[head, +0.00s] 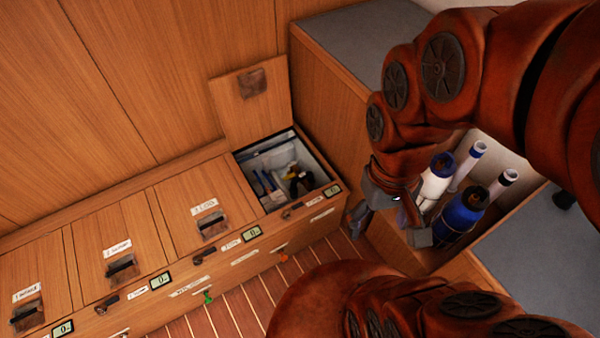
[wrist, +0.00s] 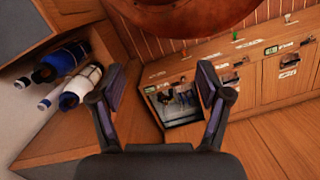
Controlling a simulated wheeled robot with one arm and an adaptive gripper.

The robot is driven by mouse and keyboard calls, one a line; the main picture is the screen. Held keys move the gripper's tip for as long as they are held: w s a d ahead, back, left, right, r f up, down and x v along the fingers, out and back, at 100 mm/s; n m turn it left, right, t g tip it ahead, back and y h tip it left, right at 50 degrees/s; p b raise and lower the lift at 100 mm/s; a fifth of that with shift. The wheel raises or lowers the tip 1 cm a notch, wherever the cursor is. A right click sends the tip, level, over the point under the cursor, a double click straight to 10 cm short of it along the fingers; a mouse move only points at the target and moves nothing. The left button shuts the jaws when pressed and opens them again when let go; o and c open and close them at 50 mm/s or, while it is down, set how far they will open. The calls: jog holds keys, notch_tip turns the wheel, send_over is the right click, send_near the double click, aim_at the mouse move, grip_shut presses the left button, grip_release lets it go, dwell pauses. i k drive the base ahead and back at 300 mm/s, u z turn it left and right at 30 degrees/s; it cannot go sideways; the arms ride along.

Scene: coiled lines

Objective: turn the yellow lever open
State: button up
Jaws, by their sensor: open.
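I cannot make out a clearly yellow lever. Small coloured handles sit along the front of the wooden locker bench: an orange one (head: 283,256) below the open locker and a green one (head: 207,297) further left. The green one also shows in the wrist view (wrist: 236,36). Something yellow and black (head: 296,182) lies inside the open locker. My gripper (head: 388,228) is open and empty, right of the open locker and in front of the bottle niche. In the wrist view its spread fingers (wrist: 162,92) frame the open locker, touching nothing visible.
The open locker (head: 322,180) has its lid (head: 251,88) raised. Closed lids with dark latches (head: 212,228) run leftward. The slatted floor (head: 240,310) is partly hidden by my arm.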

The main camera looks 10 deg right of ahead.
aim_at(290, 175)
jog(key=k, duration=0.55)
jog(key=u, duration=0.7)
jog(key=i, duration=1.05)
jog(key=u, duration=0.05)
